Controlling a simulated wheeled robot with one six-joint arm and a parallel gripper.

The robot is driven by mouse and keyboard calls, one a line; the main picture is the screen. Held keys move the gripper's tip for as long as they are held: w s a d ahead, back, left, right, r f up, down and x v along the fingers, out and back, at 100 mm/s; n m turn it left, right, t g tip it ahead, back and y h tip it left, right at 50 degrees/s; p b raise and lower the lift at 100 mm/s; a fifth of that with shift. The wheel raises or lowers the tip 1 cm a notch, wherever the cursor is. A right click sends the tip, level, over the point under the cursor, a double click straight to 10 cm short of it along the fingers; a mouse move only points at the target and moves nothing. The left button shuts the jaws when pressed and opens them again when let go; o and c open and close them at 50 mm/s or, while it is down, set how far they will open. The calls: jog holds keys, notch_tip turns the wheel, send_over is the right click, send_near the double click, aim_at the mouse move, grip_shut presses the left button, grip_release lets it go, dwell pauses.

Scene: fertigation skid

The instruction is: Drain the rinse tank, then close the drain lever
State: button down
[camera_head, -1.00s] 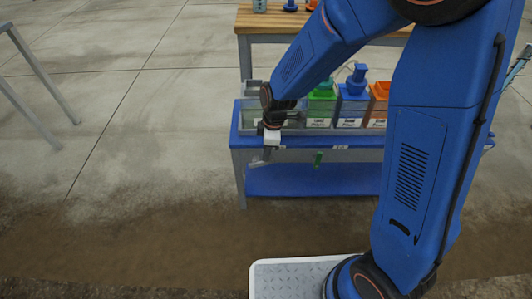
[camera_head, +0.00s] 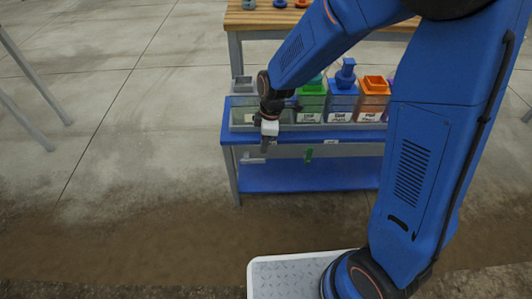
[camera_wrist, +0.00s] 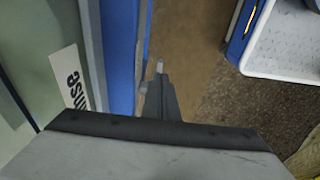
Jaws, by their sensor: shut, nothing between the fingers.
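The rinse tank (camera_head: 241,117) is the clear, pale tank at the left end of the blue bench, partly hidden by my arm. Its label (camera_wrist: 70,78), partly readable as "Rinse", shows in the wrist view. A pale grey lever (camera_head: 252,161), apparently the drain lever, sticks out sideways below the bench's front edge. My gripper (camera_head: 265,145) points down in front of the tank, just above and right of that lever. In the wrist view, its dark fingers (camera_wrist: 160,98) are together and empty, beside a small grey piece that may be the lever's end. The water level is unclear.
Green (camera_head: 311,101), blue (camera_head: 341,101) and orange (camera_head: 373,100) containers stand right of the tank. A small green piece (camera_head: 309,154) hangs below the bench edge. A blue lower shelf (camera_head: 300,176) lies underneath. A wooden table (camera_head: 300,20) stands behind.

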jog(key=d+r, duration=0.4)
jog(key=r, duration=0.4)
jog(key=shift+d+r, duration=0.25)
jog(key=shift+d, duration=0.05)
jog(key=shift+s, duration=0.1)
dwell(2.0)
jog(key=c, duration=2)
grip_release()
jog(key=shift+a, duration=0.1)
jog(key=shift+o, duration=0.7)
jog(key=a+r+h, duration=0.1)
jog(key=a+r, duration=0.1)
jog(key=a, duration=0.4)
jog(key=shift+w+r+h, duration=0.2)
jog(key=shift+h, duration=0.1)
notch_tip(320, 180, down, 17)
jog(key=shift+f, duration=0.1)
grip_shut()
